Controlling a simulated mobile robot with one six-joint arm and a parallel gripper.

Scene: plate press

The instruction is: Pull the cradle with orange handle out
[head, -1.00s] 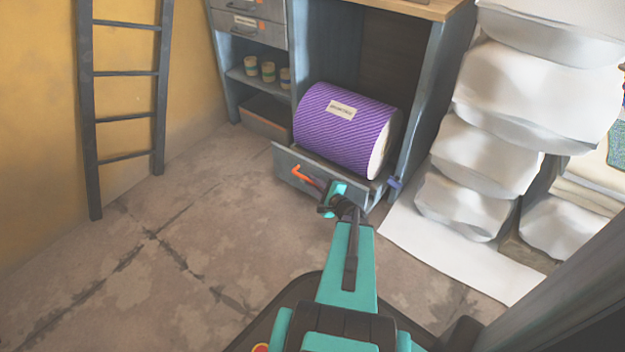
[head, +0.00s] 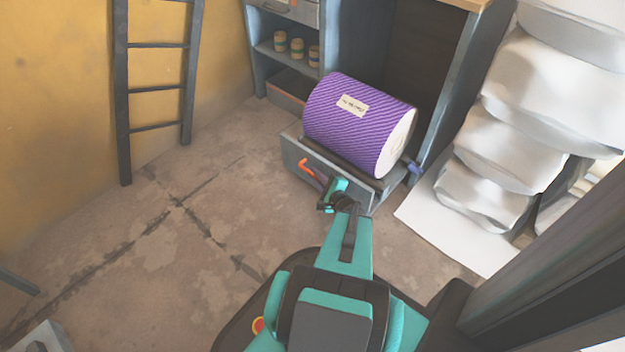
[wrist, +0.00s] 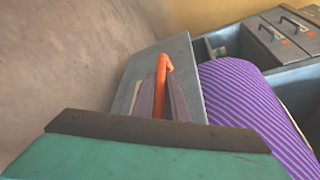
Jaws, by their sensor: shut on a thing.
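The cradle (head: 296,157) is a grey drawer-like tray at the foot of the blue-grey cabinet, carrying a big purple roll (head: 345,120) with a pale label. Its grey front panel shows in the wrist view (wrist: 133,78). The orange handle (head: 305,165) is on that front panel; it also shows in the wrist view (wrist: 161,75). My gripper (head: 318,182) is at the front panel, shut on the orange handle, with its fingers on either side of it. Part of the handle is hidden between the fingers. The cradle stands partly out of the cabinet.
A dark ladder (head: 157,88) leans on the yellow wall at left. White wrapped bundles (head: 505,150) are stacked at right beside a white sheet (head: 450,225) on the floor. Small jars (head: 297,48) stand on a cabinet shelf. The floor left of the cradle is clear.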

